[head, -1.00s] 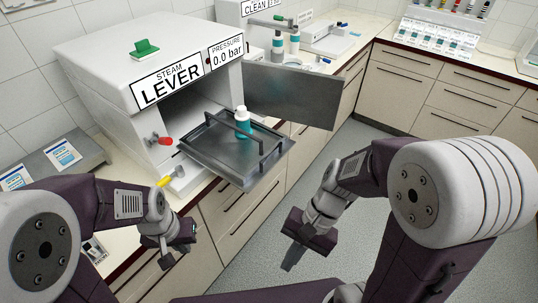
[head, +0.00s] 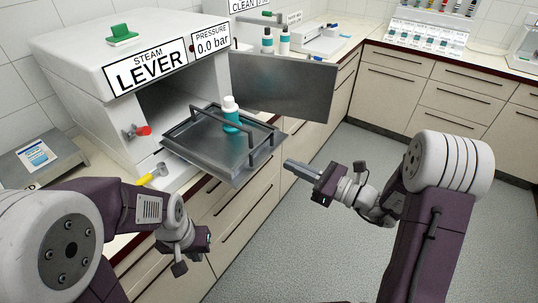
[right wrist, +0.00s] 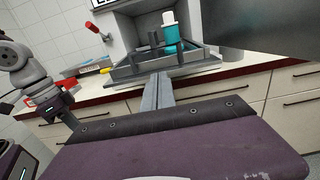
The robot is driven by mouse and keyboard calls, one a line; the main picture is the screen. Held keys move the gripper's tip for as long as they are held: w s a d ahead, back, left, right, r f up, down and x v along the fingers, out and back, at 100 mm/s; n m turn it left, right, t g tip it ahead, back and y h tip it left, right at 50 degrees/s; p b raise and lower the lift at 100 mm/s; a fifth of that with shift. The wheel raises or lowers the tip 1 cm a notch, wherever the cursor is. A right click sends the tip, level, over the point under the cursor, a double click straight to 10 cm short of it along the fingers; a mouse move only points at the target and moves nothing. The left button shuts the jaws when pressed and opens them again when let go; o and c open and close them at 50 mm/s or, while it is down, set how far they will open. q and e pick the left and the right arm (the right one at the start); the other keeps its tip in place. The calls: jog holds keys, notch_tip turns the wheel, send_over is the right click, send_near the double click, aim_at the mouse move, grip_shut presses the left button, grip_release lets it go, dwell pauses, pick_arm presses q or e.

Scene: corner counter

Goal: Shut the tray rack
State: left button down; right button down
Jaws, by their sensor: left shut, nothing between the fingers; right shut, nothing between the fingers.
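The tray rack (head: 205,155) is a grey metal tray with a front handle bar, pulled out of the white steam sterilizer (head: 125,60). A white-capped teal bottle (head: 231,117) stands upright on it. The tray and the bottle (right wrist: 171,35) also show in the right wrist view. My right gripper (head: 288,166) is shut and empty, just right of the tray's front edge, its fingers pointing toward it; a small gap seems to remain. My left gripper (head: 194,262) is low in front of the counter, below the tray, shut and empty.
The sterilizer door (head: 285,88) stands open to the right of the tray. The floor (head: 350,240) in front is clear.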

aim_at(268, 154)
pick_arm(q)
jog(key=shift+a+r, duration=0.1)
jog(key=shift+r, duration=0.1)
pick_arm(e)
jog(key=x, duration=0.8)
jog(key=shift+w+a, duration=0.15)
jog(key=shift+a, duration=0.05)
jog(key=shift+w, duration=0.1)
